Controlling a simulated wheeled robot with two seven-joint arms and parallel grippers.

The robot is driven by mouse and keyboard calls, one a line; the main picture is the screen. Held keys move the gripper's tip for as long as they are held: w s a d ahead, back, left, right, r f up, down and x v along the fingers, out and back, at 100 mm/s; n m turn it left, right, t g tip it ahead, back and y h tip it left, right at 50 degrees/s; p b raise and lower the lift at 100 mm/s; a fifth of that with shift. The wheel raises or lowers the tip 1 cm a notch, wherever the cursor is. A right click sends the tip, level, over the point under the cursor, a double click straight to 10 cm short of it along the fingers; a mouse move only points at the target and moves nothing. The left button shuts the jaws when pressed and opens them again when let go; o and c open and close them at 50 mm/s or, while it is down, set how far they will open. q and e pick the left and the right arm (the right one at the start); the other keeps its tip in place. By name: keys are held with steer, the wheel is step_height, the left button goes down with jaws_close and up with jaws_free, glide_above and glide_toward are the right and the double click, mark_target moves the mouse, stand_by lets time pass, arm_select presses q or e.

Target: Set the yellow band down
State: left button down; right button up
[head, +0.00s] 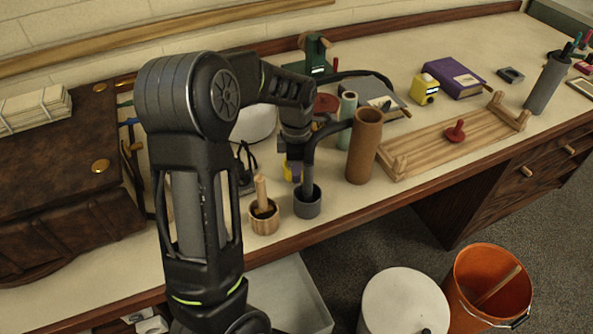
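A small yellow band (288,172) shows low behind my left gripper, beside a purple-blue patch. Most of it is hidden by the gripper, so I cannot tell whether it is held or rests on the table. My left gripper (301,168) points down over the table's front part, just behind a small grey cup (308,206). Its fingertips are dark and overlap the cup's mouth in this view. Their spacing is unclear. My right gripper is not in view.
A wooden cup with a pestle (264,217) stands left of the grey cup. A brown tube (364,146) and a wooden rack (455,143) with a red knob stand to the right. A brown leather case (60,185) fills the left. An orange bucket (492,285) stands on the floor.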

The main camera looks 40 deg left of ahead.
arm_select(q)
steer(key=shift+f+b, duration=0.4)
steer(key=shift+f, duration=0.2)
stand_by(0.3)
steer(key=c, duration=1.8)
jaws_free()
steer(key=shift+r, duration=0.2)
steer(key=shift+r+p, duration=2.4)
steer(key=shift+r, duration=0.45)
steer(key=shift+o, duration=0.5)
steer(key=o, duration=0.4)
steer(key=shift+o, duration=0.2)
steer(key=shift+r, duration=0.1)
